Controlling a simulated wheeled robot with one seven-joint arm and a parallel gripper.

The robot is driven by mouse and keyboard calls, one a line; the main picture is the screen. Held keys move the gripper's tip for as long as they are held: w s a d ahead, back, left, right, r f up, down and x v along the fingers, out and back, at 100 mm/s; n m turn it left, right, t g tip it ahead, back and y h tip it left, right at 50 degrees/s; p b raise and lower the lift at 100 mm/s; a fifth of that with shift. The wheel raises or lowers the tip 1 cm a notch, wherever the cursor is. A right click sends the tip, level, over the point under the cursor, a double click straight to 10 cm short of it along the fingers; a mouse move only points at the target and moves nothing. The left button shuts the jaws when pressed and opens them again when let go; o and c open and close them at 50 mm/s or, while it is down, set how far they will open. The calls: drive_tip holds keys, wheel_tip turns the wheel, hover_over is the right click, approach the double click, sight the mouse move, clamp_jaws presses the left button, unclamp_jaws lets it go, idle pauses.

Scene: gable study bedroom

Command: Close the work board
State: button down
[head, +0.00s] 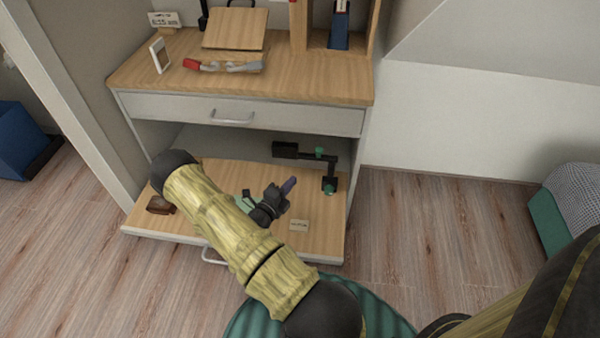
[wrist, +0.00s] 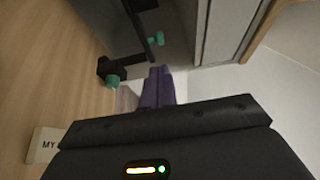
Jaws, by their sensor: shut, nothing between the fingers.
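The work board (head: 322,240) is the light wood board low in the desk unit. It is pulled out in front of the unit, and its front handle (head: 212,257) is partly hidden behind my arm. My gripper (head: 290,184) is over the right half of the board, with its purple fingers together and empty, pointing right. In the wrist view the shut fingers (wrist: 157,86) are near the black fixture, and the board (wrist: 42,70) fills the left side. I cannot tell whether the fingers touch anything.
On the board are a brown wallet-like object (head: 160,205), a small card (head: 299,225) and a black jointed fixture with green knobs (head: 329,170). Above is a shut drawer (head: 290,118) under the desk top (head: 330,82). Bare floor (head: 430,235) lies to the right.

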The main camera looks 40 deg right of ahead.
sight(317, 153)
drive_tip(key=b+x, duration=0.3)
drive_tip(key=x, duration=1)
drive_tip(key=shift+d, duration=0.15)
drive_tip(key=shift+w, duration=0.1)
